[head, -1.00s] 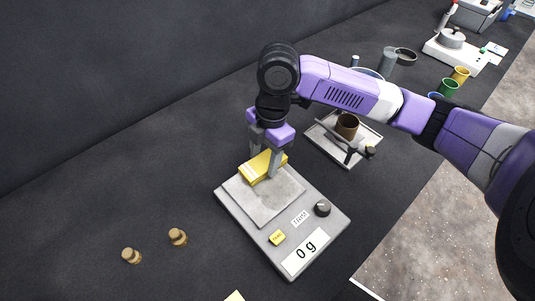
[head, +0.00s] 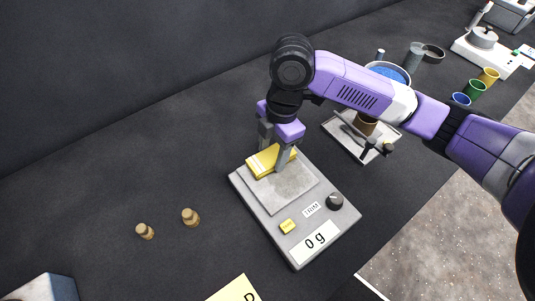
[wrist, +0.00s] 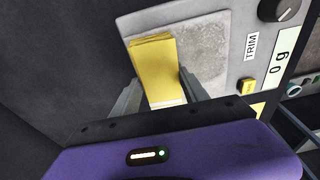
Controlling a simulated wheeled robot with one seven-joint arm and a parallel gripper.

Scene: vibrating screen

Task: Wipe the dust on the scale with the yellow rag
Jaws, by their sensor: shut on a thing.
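The scale (head: 318,222) lies on the dark table, with a grey weighing plate (head: 284,189), a yellow button, a TRIM label, a dark knob and a display reading 0 g. The plate looks speckled grey in the wrist view (wrist: 205,50). My gripper (head: 273,158) is shut on the yellow rag (head: 264,163). The rag is folded and sits at the far-left part of the plate. In the wrist view the rag (wrist: 155,65) stands out between my two fingers and lies over the plate's edge region. Whether it presses on the plate is hard to tell.
Two small brass weights (head: 190,217) stand left of the scale. A tray (head: 350,140) with a brown cup is behind it to the right. Coloured cups (head: 474,90) stand farther right. A yellow card (head: 236,289) lies at the front. The table left of the scale is mostly clear.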

